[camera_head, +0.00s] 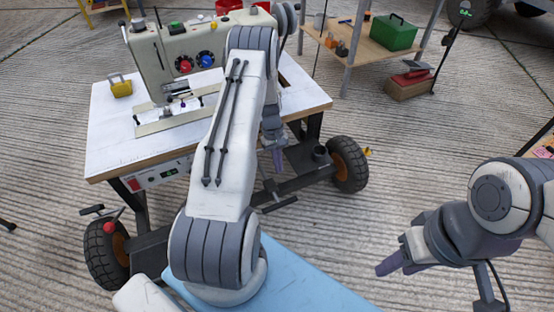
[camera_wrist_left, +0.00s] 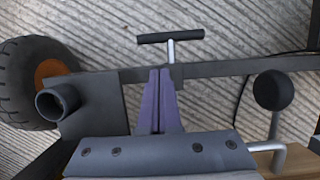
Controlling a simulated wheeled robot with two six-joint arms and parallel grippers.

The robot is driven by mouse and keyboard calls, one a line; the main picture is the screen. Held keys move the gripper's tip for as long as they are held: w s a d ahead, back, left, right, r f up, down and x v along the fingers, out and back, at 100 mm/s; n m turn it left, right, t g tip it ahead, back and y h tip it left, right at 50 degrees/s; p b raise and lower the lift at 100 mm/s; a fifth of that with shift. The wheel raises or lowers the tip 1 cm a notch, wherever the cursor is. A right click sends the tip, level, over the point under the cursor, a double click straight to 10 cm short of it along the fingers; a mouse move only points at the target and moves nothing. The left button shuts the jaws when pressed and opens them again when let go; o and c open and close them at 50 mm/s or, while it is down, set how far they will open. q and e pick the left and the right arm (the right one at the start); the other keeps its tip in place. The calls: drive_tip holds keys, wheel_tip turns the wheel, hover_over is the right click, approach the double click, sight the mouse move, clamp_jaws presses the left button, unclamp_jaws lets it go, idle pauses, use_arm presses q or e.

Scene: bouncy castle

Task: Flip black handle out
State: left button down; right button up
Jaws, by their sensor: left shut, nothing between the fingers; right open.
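The black handle (camera_wrist_left: 170,37) is a T-shaped bar on a short grey stem, low on the cart frame; in the head view it shows as a dark bar (camera_head: 280,204) below the table. My left gripper (camera_wrist_left: 160,72) is shut and empty, its purple fingertips close to the stem's base; I cannot tell if they touch. The head view shows the same gripper (camera_head: 278,160) beside the table's right edge, above the handle. My right gripper (camera_head: 390,264) is open and empty, away from the cart at lower right.
A white-topped table (camera_head: 115,140) carries a sewing machine (camera_head: 150,60). The cart has black wheels with orange hubs (camera_head: 347,165) and a cup-like tube (camera_wrist_left: 60,100). A black ball knob (camera_wrist_left: 273,90) stands right of my left fingers. A side table (camera_head: 365,50) holds a green box (camera_head: 390,33).

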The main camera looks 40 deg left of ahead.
use_arm(q)
drive_tip(key=b+x, duration=0.4)
drive_tip(key=x, duration=0.8)
drive_tip(key=shift+f+b, duration=0.15)
drive_tip(key=shift+b, duration=0.2)
drive_tip(key=shift+d, duration=0.1)
